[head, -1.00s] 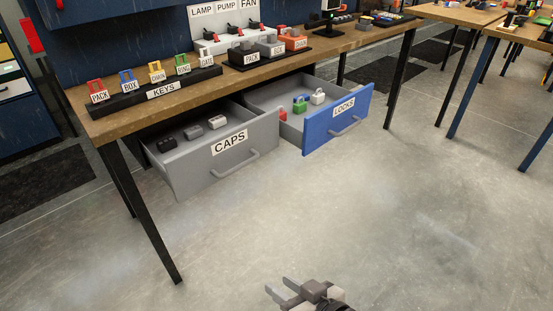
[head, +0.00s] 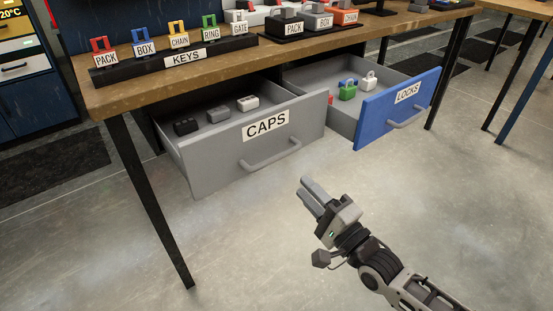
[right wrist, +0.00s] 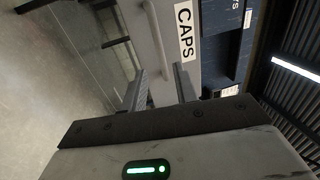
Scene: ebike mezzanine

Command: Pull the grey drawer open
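The grey drawer (head: 215,166), labelled CAPS, is pulled out from under the wooden workbench and shows its inside. Its grey bar handle (head: 270,161) is on the front, below the label. My right gripper (head: 307,190) is in front of and to the right of the handle, apart from it. In the right wrist view its two fingers (right wrist: 160,88) are spread with nothing between them. The handle (right wrist: 158,45) and the drawer front (right wrist: 182,72) lie beyond the fingertips. My left gripper is not in view.
A blue drawer (head: 375,123) labelled LOCKS stands open to the right, with small padlocks inside. Dark and white caps (head: 218,114) lie in the grey drawer. A black table leg (head: 150,200) stands at left. The floor in front is clear.

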